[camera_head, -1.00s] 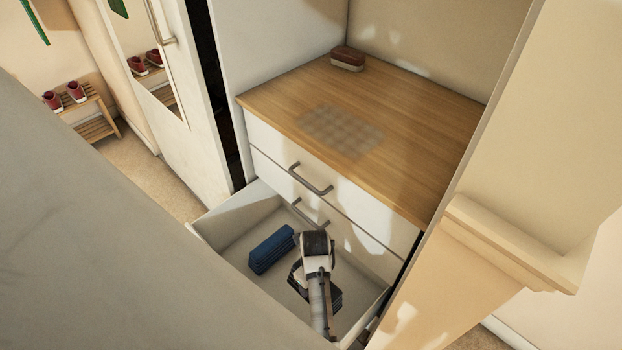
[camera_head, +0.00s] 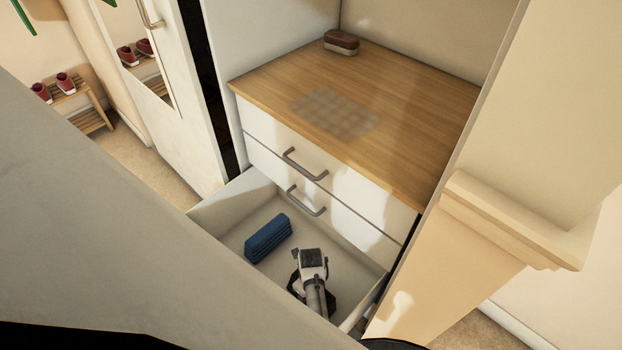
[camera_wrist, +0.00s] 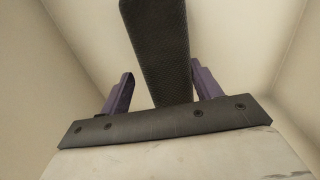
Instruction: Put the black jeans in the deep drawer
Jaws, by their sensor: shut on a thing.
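The deep drawer (camera_head: 225,209) is the open bottom drawer of the white unit. A folded blue garment (camera_head: 268,238) lies in its left part. My gripper (camera_wrist: 162,92) is down inside the drawer, right of the blue garment, and shut on the black jeans (camera_wrist: 158,45). In the wrist view the jeans are a dark, narrow folded shape between the two purple fingers, with pale drawer walls around. In the head view my gripper (camera_head: 308,285) and wrist hide nearly all of the jeans. I cannot tell whether they touch the drawer floor.
A closed drawer with a bar handle (camera_head: 305,165) is above. The wooden top (camera_head: 420,110) bears a red-brown brush (camera_head: 341,42). A pale panel (camera_head: 100,220) fills the left foreground, and a beige post (camera_head: 500,225) stands on the right. Red shoes (camera_head: 66,83) sit on a rack.

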